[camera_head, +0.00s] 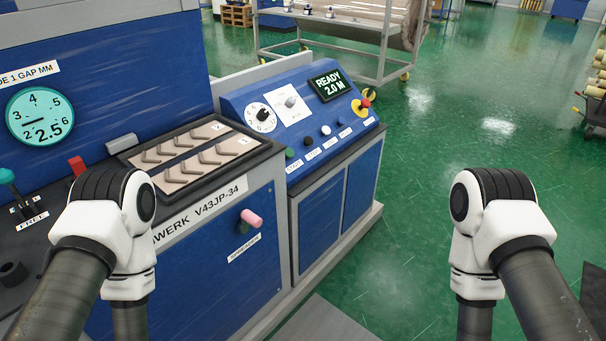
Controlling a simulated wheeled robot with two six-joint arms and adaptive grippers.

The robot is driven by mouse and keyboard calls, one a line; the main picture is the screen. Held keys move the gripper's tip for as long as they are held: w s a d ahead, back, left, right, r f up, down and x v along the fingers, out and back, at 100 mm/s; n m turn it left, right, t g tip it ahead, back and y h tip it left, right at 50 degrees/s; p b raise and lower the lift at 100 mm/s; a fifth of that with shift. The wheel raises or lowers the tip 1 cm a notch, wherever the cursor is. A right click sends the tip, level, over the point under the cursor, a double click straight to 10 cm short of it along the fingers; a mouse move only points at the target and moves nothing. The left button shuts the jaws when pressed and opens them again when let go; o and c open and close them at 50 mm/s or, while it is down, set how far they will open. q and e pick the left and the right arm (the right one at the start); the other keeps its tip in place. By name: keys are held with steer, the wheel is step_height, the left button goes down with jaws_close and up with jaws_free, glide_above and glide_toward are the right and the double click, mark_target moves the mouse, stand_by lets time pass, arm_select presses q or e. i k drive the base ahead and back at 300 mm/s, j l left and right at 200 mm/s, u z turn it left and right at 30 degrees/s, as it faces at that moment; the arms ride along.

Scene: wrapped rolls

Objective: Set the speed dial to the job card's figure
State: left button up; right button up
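The speed dial is probably the black knob on a white round scale (262,115) on the sloped blue control panel (236,103); its figures are too small to read. The display (329,86) reads "READY 2.0 M". My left arm comes in at the left and my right arm at the right, both in front of the panel and apart from it. Both grippers are out of view.
A red knob on a yellow base (363,105) sits at the panel's right end, above a row of buttons (309,141). A gauge (40,117) reads 2.5 at the left. Green floor (420,190) is open to the right.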

mark_target(263, 115)
steer(key=i+l, duration=0.2)
steer(key=i+l+u, duration=0.15)
steer(key=l, duration=0.3)
steer(key=i+l, duration=0.25)
steer(key=i+l+u, duration=0.1)
steer(key=l, duration=0.35)
steer(key=i+l+u, duration=0.1)
steer(key=i+l, duration=0.2)
